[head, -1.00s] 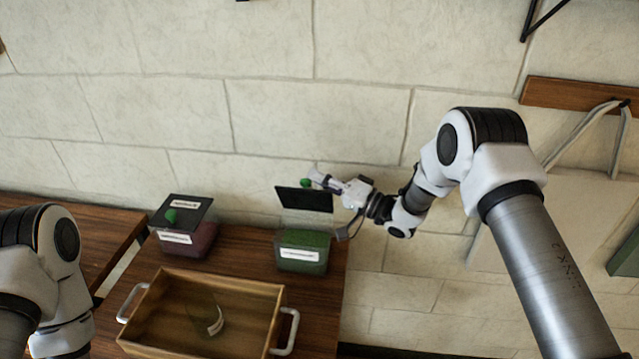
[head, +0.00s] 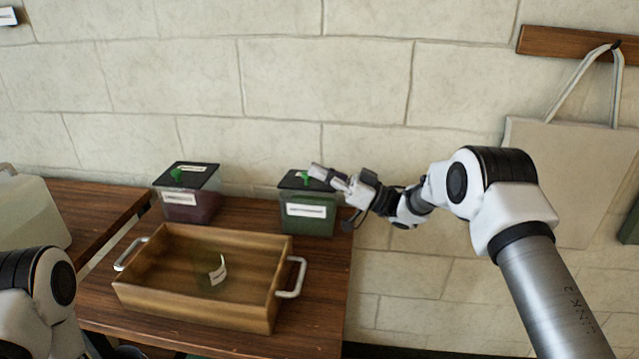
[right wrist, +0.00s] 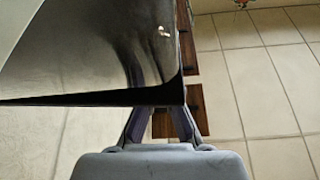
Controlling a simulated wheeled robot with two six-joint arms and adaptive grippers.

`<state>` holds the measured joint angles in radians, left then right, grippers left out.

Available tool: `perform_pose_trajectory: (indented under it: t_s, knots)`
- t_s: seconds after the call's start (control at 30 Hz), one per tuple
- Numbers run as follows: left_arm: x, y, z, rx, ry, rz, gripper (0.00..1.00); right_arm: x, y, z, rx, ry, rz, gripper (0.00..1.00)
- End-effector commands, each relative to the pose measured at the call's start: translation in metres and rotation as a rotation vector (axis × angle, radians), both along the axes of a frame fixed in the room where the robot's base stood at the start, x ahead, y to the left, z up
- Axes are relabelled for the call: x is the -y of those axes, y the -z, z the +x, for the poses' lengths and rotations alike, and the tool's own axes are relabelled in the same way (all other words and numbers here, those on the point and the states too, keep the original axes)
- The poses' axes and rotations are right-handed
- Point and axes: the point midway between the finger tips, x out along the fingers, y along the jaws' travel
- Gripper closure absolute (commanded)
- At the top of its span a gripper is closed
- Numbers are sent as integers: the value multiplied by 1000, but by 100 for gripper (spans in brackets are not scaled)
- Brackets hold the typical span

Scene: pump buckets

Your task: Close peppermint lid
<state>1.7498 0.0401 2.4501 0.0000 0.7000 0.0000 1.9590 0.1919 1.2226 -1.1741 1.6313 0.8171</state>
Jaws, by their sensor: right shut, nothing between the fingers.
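The green-filled clear bin (head: 308,215) stands at the back right of the table in the head view, with a white label too small to read. Its black lid (head: 292,182) with a green knob (head: 303,176) now lies down over the bin's top; I cannot tell whether it is fully seated. My right gripper (head: 316,171) is shut and empty, at the lid's right side by the knob. In the right wrist view a large dark panel, apparently the lid (right wrist: 110,55), hides part of the fingertips (right wrist: 163,108).
A second bin (head: 188,205) with dark red contents and a black lid (head: 185,172) stands to the left. A wooden tray (head: 195,305) with metal handles sits in front, holding a small labelled item (head: 217,272). A stone wall is close behind.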

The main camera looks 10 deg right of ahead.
Motion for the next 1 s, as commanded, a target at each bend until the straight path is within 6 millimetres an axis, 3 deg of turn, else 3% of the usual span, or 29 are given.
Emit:
perform_pose_trajectory:
  t_s: [0.03, 0.3, 1.0]
  knots:
    - [0, 10, 0, 0, 0, 0, 19, 0, 8, 0, 30, 0, -12, 100]
    - [0, 21, 0, 1, 0, 0, 19, 0, 18, 1, 70, 0, -29, 100]
    - [0, 24, 0, 0, 0, 0, 19, 0, 23, 0, 63, -1, -29, 100]
